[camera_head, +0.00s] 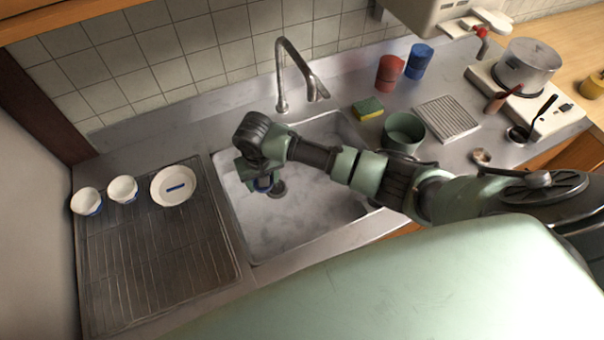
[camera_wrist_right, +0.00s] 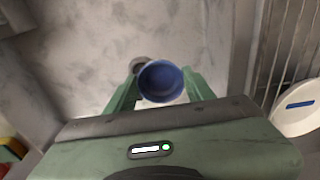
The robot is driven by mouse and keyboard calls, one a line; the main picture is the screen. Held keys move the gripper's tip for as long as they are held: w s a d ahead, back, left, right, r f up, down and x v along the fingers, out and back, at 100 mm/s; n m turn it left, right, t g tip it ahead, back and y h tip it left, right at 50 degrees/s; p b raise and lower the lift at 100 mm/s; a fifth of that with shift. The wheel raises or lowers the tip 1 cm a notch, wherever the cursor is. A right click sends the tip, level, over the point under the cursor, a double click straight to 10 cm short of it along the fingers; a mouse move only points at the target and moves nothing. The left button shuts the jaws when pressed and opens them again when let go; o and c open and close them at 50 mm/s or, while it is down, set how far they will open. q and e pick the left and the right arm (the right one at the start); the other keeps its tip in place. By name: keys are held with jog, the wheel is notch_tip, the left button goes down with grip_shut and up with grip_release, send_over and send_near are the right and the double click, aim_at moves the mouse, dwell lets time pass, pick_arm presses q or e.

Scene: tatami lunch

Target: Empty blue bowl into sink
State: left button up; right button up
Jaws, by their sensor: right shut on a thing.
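My right gripper (camera_head: 257,180) hangs over the sink basin (camera_head: 320,215), reaching in from the right. It is shut on a small blue bowl (camera_wrist_right: 161,82). In the head view only a small part of the blue bowl (camera_head: 264,184) shows below the gripper, close to the drain (camera_head: 278,190). In the right wrist view the bowl sits between the two green fingers and partly covers the drain (camera_wrist_right: 141,63). My left gripper is not in view.
A tall faucet (camera_head: 283,75) stands behind the sink. A wire drying rack (camera_head: 150,265) with two white cups and a white dish (camera_head: 174,186) is at the left. A green pot (camera_head: 404,130), a sponge (camera_head: 368,108), red and blue cups stand at the right.

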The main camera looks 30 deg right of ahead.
jog(key=shift+d+y+b, duration=0.5)
jog(key=shift+d, duration=0.05)
